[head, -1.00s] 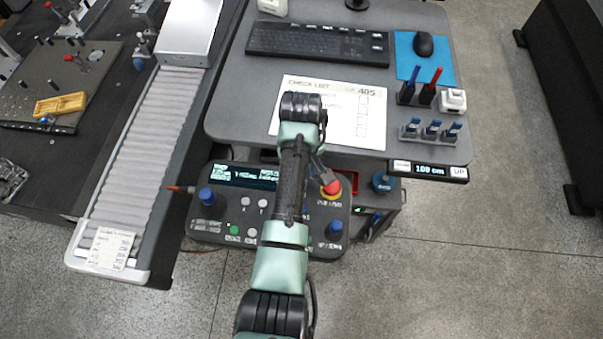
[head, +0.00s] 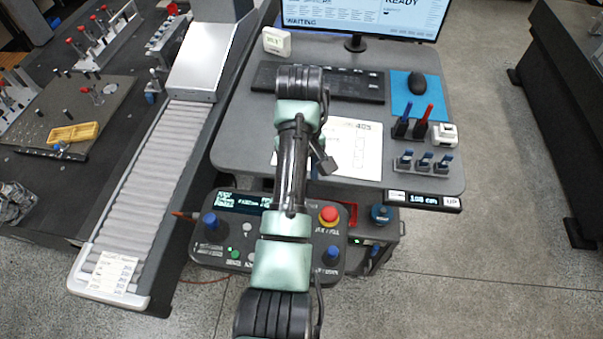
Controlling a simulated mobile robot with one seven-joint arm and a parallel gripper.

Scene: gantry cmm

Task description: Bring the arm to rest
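My arm (head: 293,150) reaches up the picture from the bottom edge, over the control box and the front of the grey desk. Its black far joint (head: 299,82) covers part of the keyboard. A small dark piece, seemingly part of my gripper (head: 325,163), shows beside the right side of the forearm, over the desk's front part. The rest of the gripper is hidden by the arm. I cannot see its fingers or whether it holds anything.
The control box (head: 210,249) with a red stop button (head: 328,214) lies under the arm. The desk (head: 240,130) bears a keyboard (head: 352,86), checklist (head: 355,150), pen holder (head: 412,130) and monitor (head: 375,10). A roller conveyor (head: 150,180) stands left.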

